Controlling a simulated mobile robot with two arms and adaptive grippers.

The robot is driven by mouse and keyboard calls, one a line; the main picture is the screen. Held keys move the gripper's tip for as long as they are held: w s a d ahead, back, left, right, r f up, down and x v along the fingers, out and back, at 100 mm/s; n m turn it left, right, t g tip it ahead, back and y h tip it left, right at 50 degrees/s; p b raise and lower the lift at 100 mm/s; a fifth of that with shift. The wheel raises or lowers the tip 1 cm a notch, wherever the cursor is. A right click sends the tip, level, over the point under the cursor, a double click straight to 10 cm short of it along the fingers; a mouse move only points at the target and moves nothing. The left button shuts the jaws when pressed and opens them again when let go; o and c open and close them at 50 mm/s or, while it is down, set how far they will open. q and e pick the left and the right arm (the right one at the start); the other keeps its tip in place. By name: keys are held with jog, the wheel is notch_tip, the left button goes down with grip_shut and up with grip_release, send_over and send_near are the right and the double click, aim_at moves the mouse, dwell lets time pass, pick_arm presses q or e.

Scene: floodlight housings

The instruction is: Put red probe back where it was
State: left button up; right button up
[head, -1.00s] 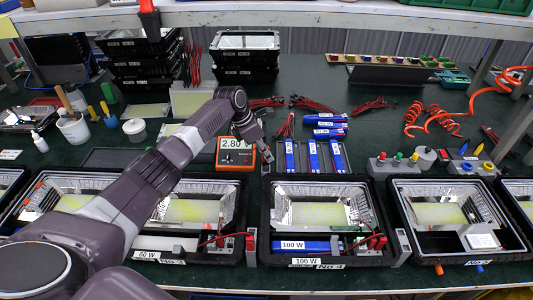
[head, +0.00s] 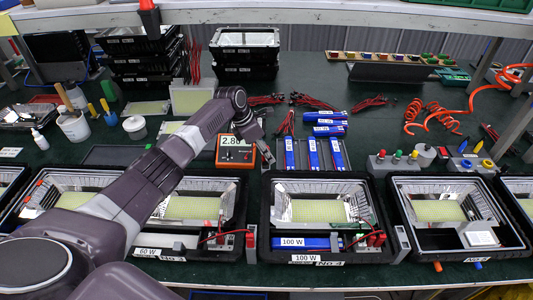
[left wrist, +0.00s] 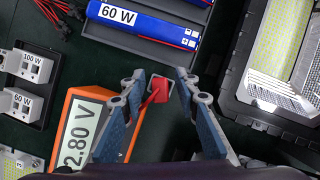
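The red probe (left wrist: 160,91) shows in the left wrist view as a short red piece at a small grey square holder (left wrist: 171,73), next to the orange meter (left wrist: 75,112) reading 2.80 V. My left gripper (left wrist: 160,83) has its fingers wide apart, one on each side of the red piece, with visible gaps; it is open. In the head view my left gripper (head: 266,158) is just right of the orange meter (head: 235,154); the red probe cannot be made out there. Whether the probe is fully seated is hidden from above. My right gripper is not in view.
Blue 60 W drivers (left wrist: 145,25) lie in a dark tray beside the gripper. Black floodlight housings (head: 318,218) line the front edge. A red-tipped holder (head: 250,246) stands between two housings. Coiled orange hoses (head: 435,115) lie at right. A shelf (head: 330,16) spans the back.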

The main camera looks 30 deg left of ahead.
pick_arm(q)
jog(key=shift+a+r, duration=0.1)
jog(key=shift+r, duration=0.35)
jog(key=v, duration=1.2)
jog(key=shift+b, duration=0.3)
